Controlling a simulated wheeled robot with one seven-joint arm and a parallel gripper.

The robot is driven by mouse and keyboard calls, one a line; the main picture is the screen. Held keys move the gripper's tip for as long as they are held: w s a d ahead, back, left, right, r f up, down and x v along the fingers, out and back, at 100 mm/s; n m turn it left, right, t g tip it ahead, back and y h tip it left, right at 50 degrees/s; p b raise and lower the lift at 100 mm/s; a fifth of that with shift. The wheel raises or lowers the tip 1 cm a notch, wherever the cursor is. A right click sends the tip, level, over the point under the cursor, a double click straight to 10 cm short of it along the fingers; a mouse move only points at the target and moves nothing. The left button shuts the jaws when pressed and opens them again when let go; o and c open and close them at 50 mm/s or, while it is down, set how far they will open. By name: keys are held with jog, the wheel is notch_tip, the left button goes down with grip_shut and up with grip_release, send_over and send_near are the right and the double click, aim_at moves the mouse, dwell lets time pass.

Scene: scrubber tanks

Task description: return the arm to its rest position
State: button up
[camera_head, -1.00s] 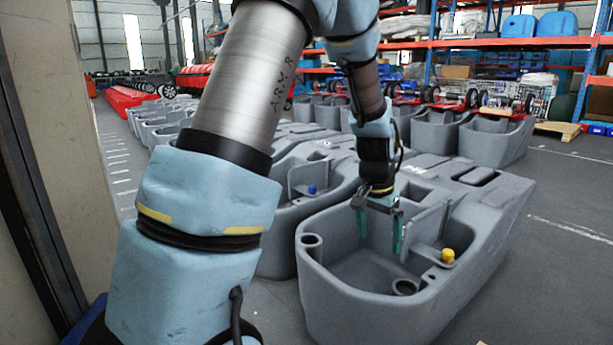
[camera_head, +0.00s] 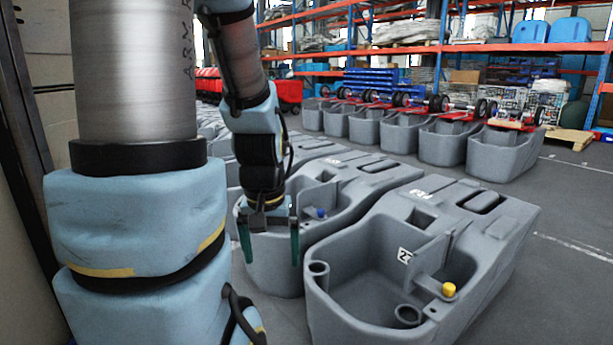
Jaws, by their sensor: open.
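My arm, pale blue with a grey metal tube, fills the left of the view. My gripper (camera_head: 269,246) points down with its two green fingers apart and nothing between them. It hangs in front of a grey tank with a blue cap (camera_head: 320,212), left of the nearest grey scrubber tank (camera_head: 375,235). The nearest tank has an open basin and a yellow cap (camera_head: 448,289) on its right side. The gripper is clear of this tank in the picture. My arm hides part of the tank row.
More grey tanks (camera_head: 500,155) stand in a row behind. Blue and orange shelving (camera_head: 440,45) with stored goods lines the back. A beige wall or post (camera_head: 50,90) is close on the left. Grey floor (camera_head: 575,210) is free at the right.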

notch_tip(320, 180, up, 31)
jog(key=p, duration=2.9)
